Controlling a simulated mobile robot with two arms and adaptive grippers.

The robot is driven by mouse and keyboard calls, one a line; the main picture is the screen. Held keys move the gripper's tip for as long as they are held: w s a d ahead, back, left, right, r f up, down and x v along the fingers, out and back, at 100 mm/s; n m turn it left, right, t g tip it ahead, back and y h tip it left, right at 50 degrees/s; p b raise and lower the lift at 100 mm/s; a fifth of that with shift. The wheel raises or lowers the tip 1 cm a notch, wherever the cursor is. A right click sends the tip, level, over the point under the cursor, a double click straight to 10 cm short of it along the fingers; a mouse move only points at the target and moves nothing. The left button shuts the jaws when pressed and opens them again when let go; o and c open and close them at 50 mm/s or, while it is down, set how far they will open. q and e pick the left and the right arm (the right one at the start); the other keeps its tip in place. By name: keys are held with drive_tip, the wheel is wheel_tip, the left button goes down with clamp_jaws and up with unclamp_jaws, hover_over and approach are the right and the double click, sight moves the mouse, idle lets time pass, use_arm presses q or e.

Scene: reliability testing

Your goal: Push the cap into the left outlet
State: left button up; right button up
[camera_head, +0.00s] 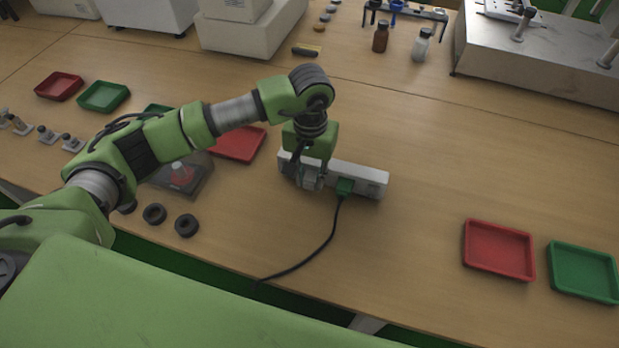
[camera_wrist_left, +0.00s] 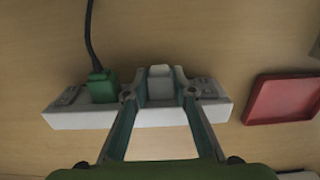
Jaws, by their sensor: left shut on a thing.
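A white power strip (camera_head: 370,182) lies on the table near the middle of the head view and spans the wrist view (camera_wrist_left: 75,119). A green plug (camera_head: 345,187) with a black cable is in it, also seen in the wrist view (camera_wrist_left: 102,86). My left gripper (camera_head: 308,178) points down at the strip, left of the plug. In the wrist view its two fingers (camera_wrist_left: 160,94) are closed on the sides of a light grey cap (camera_wrist_left: 160,73). The cap is at the strip; how deep it sits cannot be told. My right gripper is not in view.
A red tray (camera_head: 240,144) lies left of the strip, partly behind my arm. Another red tray (camera_head: 498,250) and a green tray (camera_head: 583,271) lie at right. Black rings (camera_head: 187,225) lie near the front edge.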

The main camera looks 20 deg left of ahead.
use_arm(q)
drive_tip(key=shift+w, duration=0.2)
drive_tip(key=o, duration=0.9)
